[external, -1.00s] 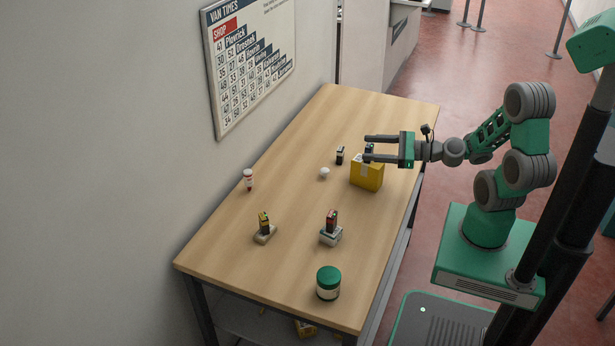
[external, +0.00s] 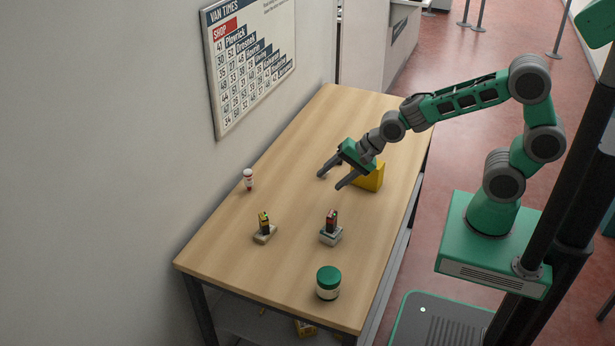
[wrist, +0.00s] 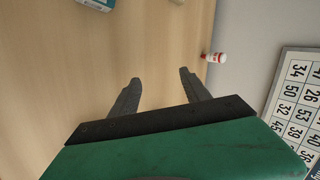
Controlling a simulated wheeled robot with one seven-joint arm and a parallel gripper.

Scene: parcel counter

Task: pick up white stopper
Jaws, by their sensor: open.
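The white stopper cannot be made out in either current view; the spot on the counter where it stood earlier is now behind my gripper in the external view. My gripper (external: 329,182) is open, with its fingers pointing down and to the left above the middle of the counter. In the wrist view the two fingers of my gripper (wrist: 160,74) are spread apart, with only bare wood visible between them.
A yellow box (external: 371,180) stands beside my gripper, partly hidden. A red-and-white bottle (external: 248,180) stands near the wall. Stacked small items (external: 264,233) and (external: 331,236) and a green-lidded jar (external: 328,284) stand toward the near end. The counter (external: 220,250) is otherwise mostly clear.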

